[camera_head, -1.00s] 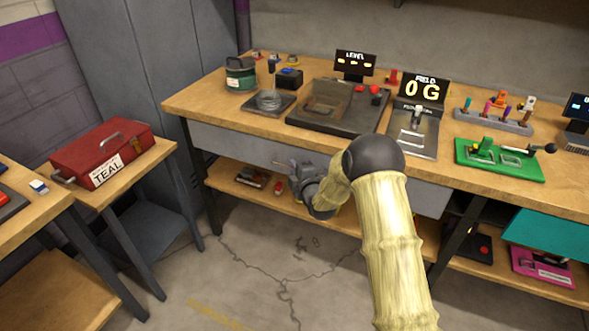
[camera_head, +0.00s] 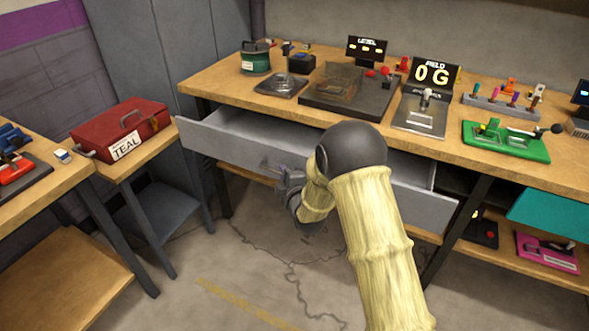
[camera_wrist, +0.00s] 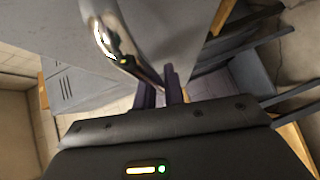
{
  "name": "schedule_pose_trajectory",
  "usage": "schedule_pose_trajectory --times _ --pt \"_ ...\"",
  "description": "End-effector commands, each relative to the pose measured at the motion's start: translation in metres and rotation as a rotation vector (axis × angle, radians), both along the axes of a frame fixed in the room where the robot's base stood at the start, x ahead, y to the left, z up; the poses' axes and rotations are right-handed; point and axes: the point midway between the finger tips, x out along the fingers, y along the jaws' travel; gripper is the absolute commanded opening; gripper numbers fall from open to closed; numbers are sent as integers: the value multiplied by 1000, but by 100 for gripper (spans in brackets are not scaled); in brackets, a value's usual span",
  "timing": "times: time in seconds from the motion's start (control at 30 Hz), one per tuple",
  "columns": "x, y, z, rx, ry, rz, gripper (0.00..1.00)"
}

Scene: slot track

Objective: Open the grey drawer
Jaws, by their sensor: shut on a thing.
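The grey drawer (camera_head: 222,143) hangs under the long wooden workbench and stands partly pulled out, with its inside showing at the left and right of my arm. My gripper (camera_head: 283,178) is at the middle of the drawer front, shut on its handle (camera_head: 268,165). In the wrist view the shiny metal handle (camera_wrist: 118,45) runs down to my gripper's dark fingers (camera_wrist: 166,90) in front of the grey drawer face. My arm hides part of the drawer's middle and right.
The workbench top (camera_head: 215,85) carries several devices, among them a dark board (camera_head: 320,105) and a green panel (camera_head: 505,142). A red toolbox (camera_head: 120,128) sits on a side table at the left. A teal drawer (camera_head: 548,217) is at the right. Open floor lies below.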

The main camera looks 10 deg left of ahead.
Motion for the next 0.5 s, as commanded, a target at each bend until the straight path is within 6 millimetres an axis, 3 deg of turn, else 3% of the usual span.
schedule_pose_trajectory --times 0.2,0.5 --pt "-45 18 -3 -3 3 4 0" --pt "-78 28 -2 -3 2 -1 0"
